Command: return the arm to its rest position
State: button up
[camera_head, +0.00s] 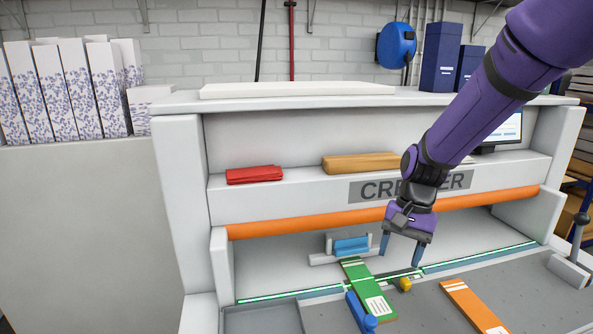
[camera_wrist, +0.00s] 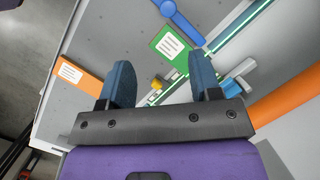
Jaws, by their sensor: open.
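My purple arm reaches in from the upper right in the head view. My gripper (camera_head: 401,254) hangs over the bed of a white machine labelled in part "CRE…ER", its blue fingers pointing down. In the wrist view my gripper (camera_wrist: 158,80) is open, with a clear gap between its fingers and nothing held. Below and beside it lie a green card (camera_head: 369,290) with white stripes and a small yellow knob (camera_head: 405,284). The yellow knob also shows between the fingers in the wrist view (camera_wrist: 156,84). Part of the machine's lettering is hidden by my arm.
An orange card (camera_head: 473,306) lies to the right on the grey bed. An orange roller bar (camera_head: 310,222) and a shelf with a red bundle (camera_head: 254,175) and a tan block (camera_head: 360,162) are behind. A lever (camera_head: 578,228) stands at right.

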jog(key=s+d+r+n+t+h, duration=0.1)
jog(key=s+d+r+n+t, duration=0.1)
jog(key=s+r, duration=0.7)
jog(key=s+d+r+n+t+h, duration=0.1)
jog(key=s+d+r+n+t, duration=0.2)
jog(key=s+d+r+t, duration=0.2)
jog(key=s+d+r, duration=0.1)
jog(key=s+r, duration=0.2)
jog(key=s, duration=0.3)
jog(key=shift+r, duration=0.35)
jog(key=shift+d, duration=0.1)
jog(key=shift+c, duration=0.2)
